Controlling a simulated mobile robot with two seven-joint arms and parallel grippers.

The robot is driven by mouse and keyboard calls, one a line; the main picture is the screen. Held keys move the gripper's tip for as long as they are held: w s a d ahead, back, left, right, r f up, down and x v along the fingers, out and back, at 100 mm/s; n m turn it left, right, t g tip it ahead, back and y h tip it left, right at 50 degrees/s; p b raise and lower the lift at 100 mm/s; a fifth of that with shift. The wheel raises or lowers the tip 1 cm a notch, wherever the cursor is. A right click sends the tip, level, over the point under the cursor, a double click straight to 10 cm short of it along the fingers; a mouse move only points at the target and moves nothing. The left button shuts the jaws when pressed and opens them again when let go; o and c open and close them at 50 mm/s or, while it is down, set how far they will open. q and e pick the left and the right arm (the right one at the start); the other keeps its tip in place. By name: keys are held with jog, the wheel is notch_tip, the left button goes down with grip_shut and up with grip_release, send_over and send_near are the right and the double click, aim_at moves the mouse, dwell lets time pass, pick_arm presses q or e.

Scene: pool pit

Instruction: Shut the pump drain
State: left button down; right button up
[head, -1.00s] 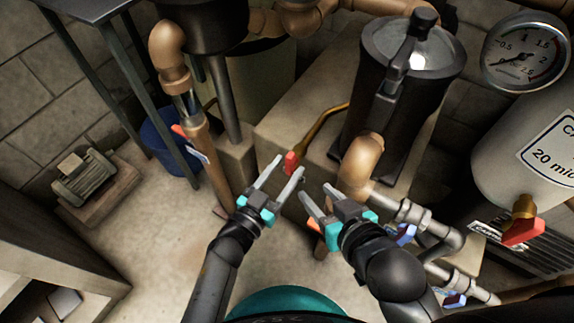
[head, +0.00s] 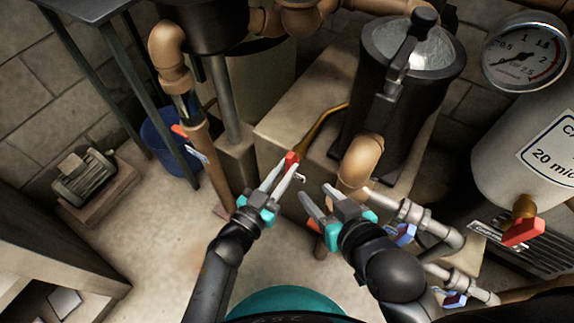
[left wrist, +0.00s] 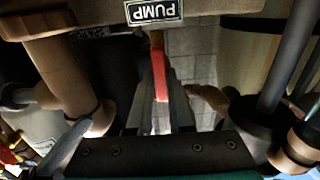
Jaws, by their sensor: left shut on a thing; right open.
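The pump drain has a brass pipe (head: 325,122) that slopes down over the edge of the concrete plinth and ends near a small red lever handle (head: 291,158). My left gripper (head: 287,167) is shut on this red handle, its fingertips on either side of it. In the left wrist view the red handle (left wrist: 161,78) stands between the dark fingers, just below a PUMP label (left wrist: 153,11) that appears upside down. My right gripper (head: 315,192) is open and empty, to the right of the left one and apart from the handle.
The black pump pot (head: 405,95) stands on the plinth (head: 285,125). Copper pipes and blue-handled valves (head: 403,235) lie right of my right gripper. A white filter tank with a gauge (head: 525,52) and red valve handle (head: 523,232) is at right.

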dwell(0.3)
pick_arm(q)
jog(key=m+b, duration=0.1)
jog(key=m, duration=0.5)
jog(key=shift+f, duration=0.1)
jog(key=m+b, duration=0.1)
jog(key=m, duration=0.4)
jog(key=shift+b, duration=0.4)
jog(key=m, duration=0.2)
jog(key=shift+m, duration=0.3)
jog(key=m, duration=0.5)
jog(key=c, duration=0.7)
grip_release()
